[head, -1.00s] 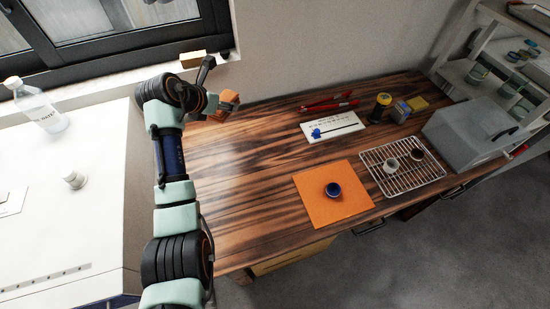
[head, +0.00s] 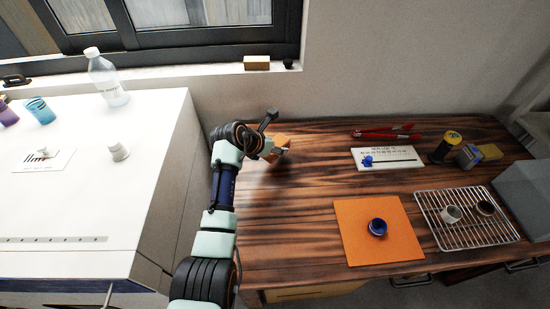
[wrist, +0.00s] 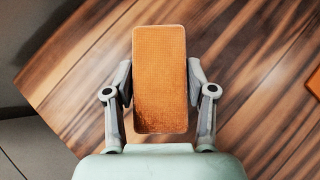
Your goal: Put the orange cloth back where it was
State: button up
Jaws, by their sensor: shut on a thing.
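The orange cloth (wrist: 160,80) is a folded rectangular pad in the wrist view, held between the two fingers of my gripper (wrist: 160,92). In the head view my gripper (head: 276,151) is over the left back part of the wooden table, with the orange cloth (head: 281,141) showing at its end. In the wrist view the table lies below the cloth; the exact gap cannot be told.
An orange mat (head: 352,245) with a blue cup (head: 377,228) lies on the table (head: 300,215). A wire rack (head: 440,232) holds two small cups. A white card (head: 380,163) lies behind the mat. The table's left part is largely clear.

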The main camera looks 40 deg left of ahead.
notch_tip(320, 180, down, 5)
jog(key=shift+s+f+b, duration=0.1)
jog(key=shift+b, duration=0.9)
jog(key=shift+r, duration=0.25)
jog(key=o, duration=1.2)
jog(key=shift+f, duration=0.15)
jog(key=shift+o, duration=0.2)
